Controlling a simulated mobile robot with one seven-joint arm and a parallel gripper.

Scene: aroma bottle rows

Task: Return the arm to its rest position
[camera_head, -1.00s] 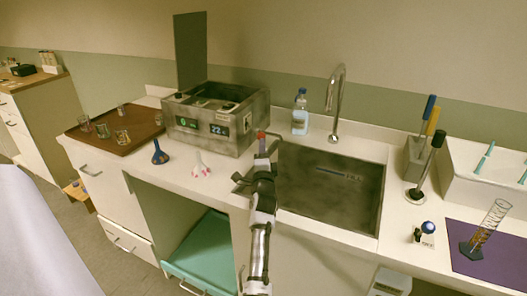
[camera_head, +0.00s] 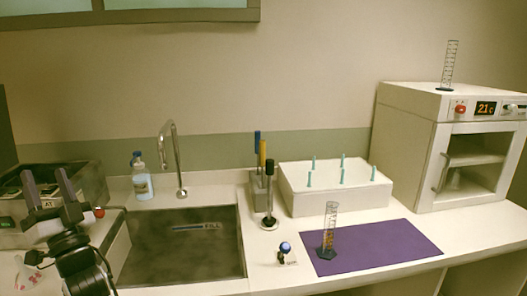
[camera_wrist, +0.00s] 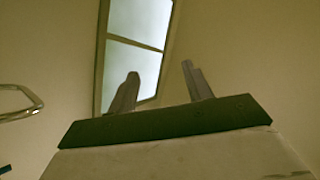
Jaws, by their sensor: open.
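My gripper (camera_head: 47,187) is at the left of the head view, in front of the grey water-bath machine (camera_head: 85,180) and left of the sink. Its two fingers point up and stand apart with nothing between them. In the wrist view my gripper (camera_wrist: 160,88) also shows two separate fingers, with wall and a bright window (camera_wrist: 130,70) behind them. My arm is bent below the gripper, partly cut off by the lower edge of the head view.
The sink (camera_head: 185,250) with its tap (camera_head: 177,160) and a bottle (camera_head: 142,182) lie right of my arm. Further right are a brush holder (camera_head: 257,187), white peg tray (camera_head: 335,199), graduated cylinder (camera_head: 329,232) on a purple mat (camera_head: 385,248), and an oven (camera_head: 420,150).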

